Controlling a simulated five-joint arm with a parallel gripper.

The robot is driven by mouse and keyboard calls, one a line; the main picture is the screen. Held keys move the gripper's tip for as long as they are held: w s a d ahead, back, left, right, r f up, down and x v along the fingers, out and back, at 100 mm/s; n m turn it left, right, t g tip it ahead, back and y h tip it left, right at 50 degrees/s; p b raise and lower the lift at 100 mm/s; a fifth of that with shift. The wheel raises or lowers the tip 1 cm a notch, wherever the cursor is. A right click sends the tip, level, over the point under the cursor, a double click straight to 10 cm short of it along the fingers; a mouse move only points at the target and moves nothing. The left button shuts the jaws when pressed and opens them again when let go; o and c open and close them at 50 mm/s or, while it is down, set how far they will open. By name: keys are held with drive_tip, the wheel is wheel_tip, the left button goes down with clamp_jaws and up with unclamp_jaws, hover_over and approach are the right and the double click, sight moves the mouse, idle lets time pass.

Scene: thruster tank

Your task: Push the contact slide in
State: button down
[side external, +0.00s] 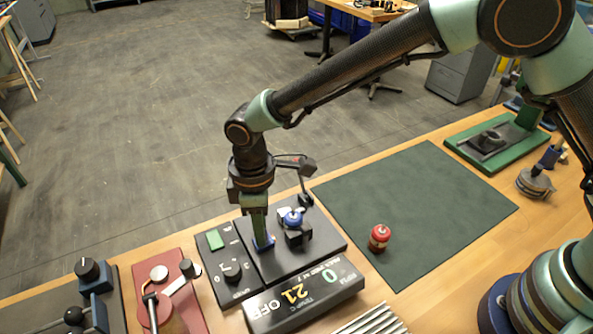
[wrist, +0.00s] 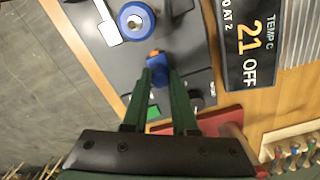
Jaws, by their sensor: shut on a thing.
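My gripper (side external: 260,236) points down over the dark grey thruster tank panel (side external: 322,236). In the wrist view, its two green fingers (wrist: 160,78) are closed on a small blue block (wrist: 160,72), which looks like the contact slide. An orange bit shows at the block's far end. In the side view, blue shows at the fingertips (side external: 263,243), low at the panel; the fingers hide most of the block. I cannot tell how far in the slide is. A blue-topped round part (side external: 292,217) sits in a black holder beside the gripper; it also shows in the wrist view (wrist: 136,20).
A display (side external: 302,296) at the panel's front reads 0, 21 and OFF. A green switch (side external: 214,239) and black knob (side external: 232,271) lie left of the gripper. A red cylinder (side external: 379,237) stands on the mostly clear green mat (side external: 420,195). A red fixture (side external: 165,300) stands left.

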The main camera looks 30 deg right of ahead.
sight(275, 240)
drive_tip(key=shift+d, duration=1.35)
drive_tip(key=c, duration=0.7)
unclamp_jaws()
drive_tip(key=shift+a+r, duration=0.1)
drive_tip(key=shift+r, duration=0.35)
wheel_tip(275, 240, up, 11)
drive_tip(key=shift+r, duration=0.15)
